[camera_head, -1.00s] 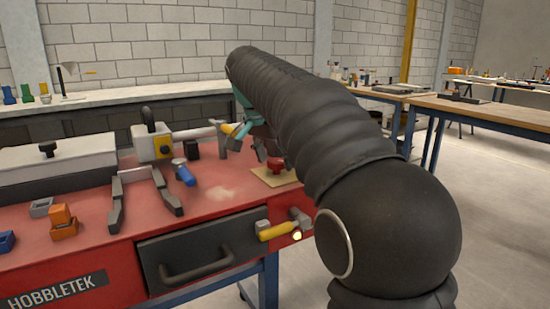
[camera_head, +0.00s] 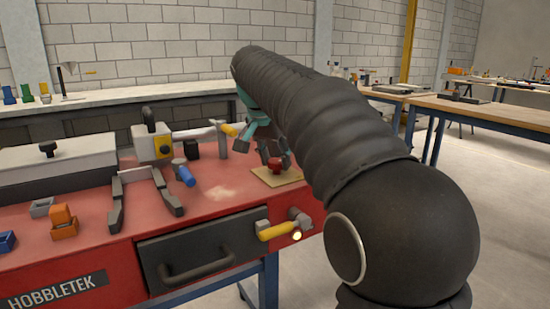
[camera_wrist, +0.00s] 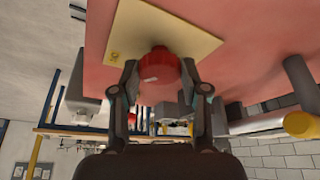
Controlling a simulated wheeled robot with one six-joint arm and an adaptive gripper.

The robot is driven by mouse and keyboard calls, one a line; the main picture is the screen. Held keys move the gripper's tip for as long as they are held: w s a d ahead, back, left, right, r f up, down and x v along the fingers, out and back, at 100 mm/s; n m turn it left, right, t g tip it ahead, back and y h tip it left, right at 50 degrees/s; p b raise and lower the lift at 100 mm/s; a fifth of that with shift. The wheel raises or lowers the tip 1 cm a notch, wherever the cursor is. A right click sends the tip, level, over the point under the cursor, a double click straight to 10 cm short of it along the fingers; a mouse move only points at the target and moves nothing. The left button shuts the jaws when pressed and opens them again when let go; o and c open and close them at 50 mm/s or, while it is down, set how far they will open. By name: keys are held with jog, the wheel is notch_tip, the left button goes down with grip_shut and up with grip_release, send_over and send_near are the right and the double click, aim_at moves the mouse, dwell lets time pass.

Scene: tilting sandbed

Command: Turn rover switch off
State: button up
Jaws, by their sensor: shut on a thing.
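A red rotary switch knob (camera_head: 275,165) stands on a pale yellow plate (camera_head: 290,179) near the right end of the red workbench. The wrist view is upside down and shows the knob (camera_wrist: 158,66), with a small white mark on it, on the plate (camera_wrist: 195,40). My gripper (camera_wrist: 160,78) is shut on the knob, one finger on each side. In the head view my gripper (camera_head: 266,150) is just above and beside the knob, partly hidden by my dark arm.
A yellow-handled valve (camera_head: 275,231) is on the bench front, right of a drawer with a grey handle (camera_head: 196,268). A grey fork-shaped part (camera_head: 117,200), a blue-handled tool (camera_head: 184,174) and a pipe with a yellow end (camera_head: 205,131) lie left of the knob.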

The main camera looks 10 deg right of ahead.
jog(key=n+t+y, duration=0.1)
jog(key=n, duration=0.3)
jog(key=shift+s+d, duration=0.1)
jog(key=shift+d, duration=0.1)
jog(key=n+y, duration=0.2)
jog(key=n, duration=0.2)
jog(key=shift+d, duration=0.1)
jog(key=n, duration=0.2)
jog(key=n+y, duration=0.1)
jog(key=n, duration=0.1)
jog(key=shift+d+y, duration=0.2)
jog(key=shift+y, duration=0.1)
jog(key=shift+f+n+g+y, duration=0.1)
jog(key=shift+n+g+y, duration=0.45)
jog(key=shift+n, duration=1.65)
jog(key=o, duration=1.1)
jog(key=shift+o, duration=0.2)
jog(key=v, duration=1.2)
jog(key=shift+d, duration=0.15)
